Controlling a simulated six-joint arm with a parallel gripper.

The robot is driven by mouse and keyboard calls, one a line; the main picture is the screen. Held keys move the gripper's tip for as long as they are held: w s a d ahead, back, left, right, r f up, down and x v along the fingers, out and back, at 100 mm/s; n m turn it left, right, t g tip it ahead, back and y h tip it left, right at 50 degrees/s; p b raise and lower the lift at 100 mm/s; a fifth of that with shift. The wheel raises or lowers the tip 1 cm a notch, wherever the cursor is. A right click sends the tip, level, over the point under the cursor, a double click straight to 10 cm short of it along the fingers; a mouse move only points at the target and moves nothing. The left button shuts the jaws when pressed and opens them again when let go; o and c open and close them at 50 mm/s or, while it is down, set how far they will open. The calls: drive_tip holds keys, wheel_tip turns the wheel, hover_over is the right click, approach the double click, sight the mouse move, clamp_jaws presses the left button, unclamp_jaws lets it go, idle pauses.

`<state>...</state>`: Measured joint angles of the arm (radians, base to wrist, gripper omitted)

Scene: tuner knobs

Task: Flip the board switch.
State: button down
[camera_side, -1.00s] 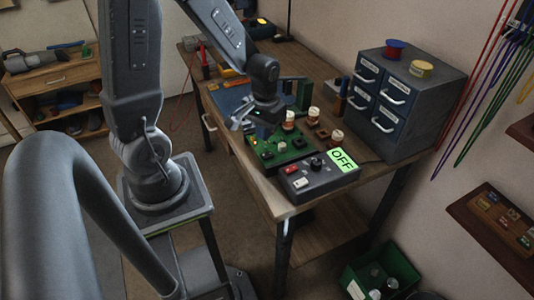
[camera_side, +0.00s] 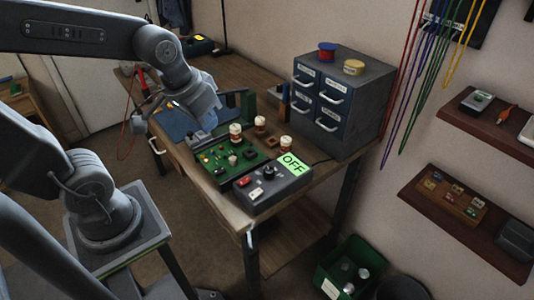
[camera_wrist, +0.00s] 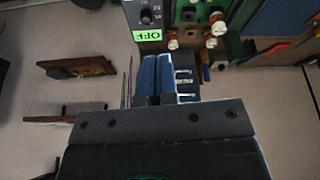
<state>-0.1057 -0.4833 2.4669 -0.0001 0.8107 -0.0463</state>
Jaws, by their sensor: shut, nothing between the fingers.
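The green circuit board (camera_side: 225,167) lies on the workbench with several small parts on it, including a pale knob-like part (camera_side: 232,160). Which part is the board switch is too small to tell. A grey control box (camera_side: 270,185) beside it has a red switch, a white switch, a dark knob and a green sign (camera_side: 292,164) reading OFF. My gripper (camera_side: 206,122) is above the bench, behind the board and apart from it. In the wrist view, my gripper's blue fingers (camera_wrist: 157,76) are together and empty. The board's edge (camera_wrist: 188,12) and the OFF sign (camera_wrist: 148,36) show at the top.
White-capped posts (camera_side: 236,133) stand behind the board. A dark drawer cabinet (camera_side: 335,100) stands at the bench's back right. A green bin (camera_side: 345,270) is on the floor. Wall shelves (camera_side: 470,210) and hanging cables are at right.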

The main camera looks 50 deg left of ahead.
drive_tip(key=s+d+r+m+t, duration=0.1)
drive_tip(key=s+d+r, duration=0.1)
drive_tip(key=s+r, duration=0.2)
drive_tip(key=shift+d+m+t, duration=0.3)
drive_tip(key=shift+m, duration=0.1)
drive_tip(key=w+a+f+m+g, duration=0.2)
drive_tip(key=w+a+f+m, duration=0.2)
drive_tip(key=m, duration=0.5)
drive_tip(key=w+a+f+m+g, duration=0.3)
drive_tip(key=a+f+m, duration=0.3)
drive_tip(key=m, duration=0.3)
drive_tip(key=shift+w+a+f+g, duration=0.2)
drive_tip(key=shift+w+f+g, duration=0.15)
drive_tip(key=shift+f, duration=0.15)
